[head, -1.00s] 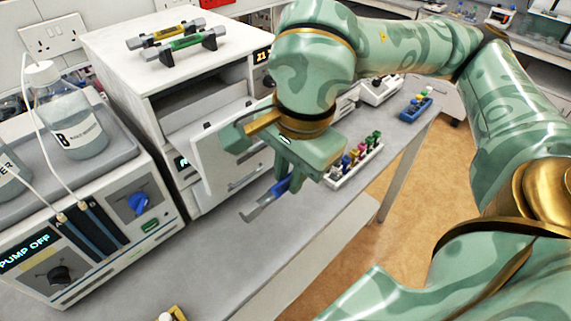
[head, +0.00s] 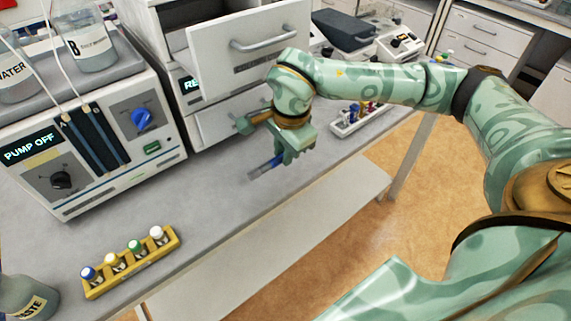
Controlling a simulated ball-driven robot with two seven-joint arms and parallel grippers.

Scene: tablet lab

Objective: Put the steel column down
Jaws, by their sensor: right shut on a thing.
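The steel column (head: 259,171) is a short rod with a grey metal end and a blue band. My right gripper (head: 281,160) is shut on it and points down over the bench (head: 225,195), in front of the instrument stack. The fingers and hand hide the column's far part. The column is low over the bench top, lying roughly level. I cannot tell whether it touches the surface. My left gripper is not in view.
A white panel with a handle (head: 250,50) juts out above and behind the gripper. The pump unit (head: 110,160) stands left. A yellow vial rack (head: 135,262) is at front left; a white vial rack (head: 345,128) is right of the gripper. The bench between is clear.

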